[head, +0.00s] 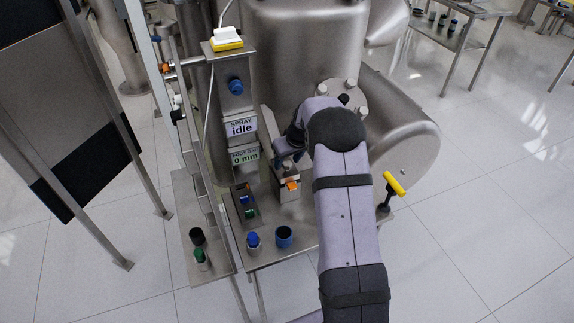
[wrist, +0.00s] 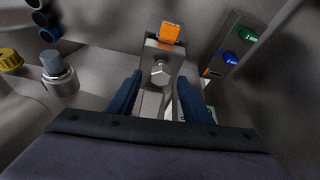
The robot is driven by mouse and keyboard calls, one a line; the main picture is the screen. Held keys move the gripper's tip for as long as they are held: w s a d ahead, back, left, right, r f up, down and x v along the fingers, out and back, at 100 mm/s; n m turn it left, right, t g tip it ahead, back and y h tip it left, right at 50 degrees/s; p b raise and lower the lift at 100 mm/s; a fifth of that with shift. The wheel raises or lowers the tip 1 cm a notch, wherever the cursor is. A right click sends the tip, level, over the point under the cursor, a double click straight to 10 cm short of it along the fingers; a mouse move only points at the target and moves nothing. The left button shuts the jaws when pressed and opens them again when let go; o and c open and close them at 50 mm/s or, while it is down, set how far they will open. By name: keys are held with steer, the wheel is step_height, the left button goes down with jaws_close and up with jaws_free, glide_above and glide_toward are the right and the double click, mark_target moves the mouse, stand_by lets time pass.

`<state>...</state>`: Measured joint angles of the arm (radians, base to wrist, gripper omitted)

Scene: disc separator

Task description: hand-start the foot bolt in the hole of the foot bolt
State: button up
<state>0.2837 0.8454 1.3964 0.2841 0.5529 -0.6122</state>
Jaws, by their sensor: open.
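The foot bolt shows as a bright hex head (wrist: 160,72) in the wrist view, on a metal foot block below an orange tag (wrist: 171,32). The same orange tag shows in the head view (head: 292,185) on the small block. My gripper (wrist: 159,80) is open, with one dark blue finger on each side of the bolt head in the picture and a gap on both sides. I cannot tell how high the fingertips are above the bolt. The bolt's shank and the hole are hidden. In the head view, my gripper (head: 288,163) is small and partly covered by my arm.
A box with green and blue buttons (wrist: 230,52) stands close on the right in the wrist view. A metal cylinder with a grey top (wrist: 60,72) stands at left. The large steel vessel (head: 310,60) rises behind.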

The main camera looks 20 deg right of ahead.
jaws_close()
steer(key=shift+a+r+m+h+p, duration=0.1)
steer(key=shift+r+m+h+p, duration=0.25)
steer(key=shift+m+p, duration=0.75)
steer(key=shift+f+m+h+p, duration=0.35)
steer(key=shift+m+p, duration=0.15)
steer(key=shift+p, duration=0.1)
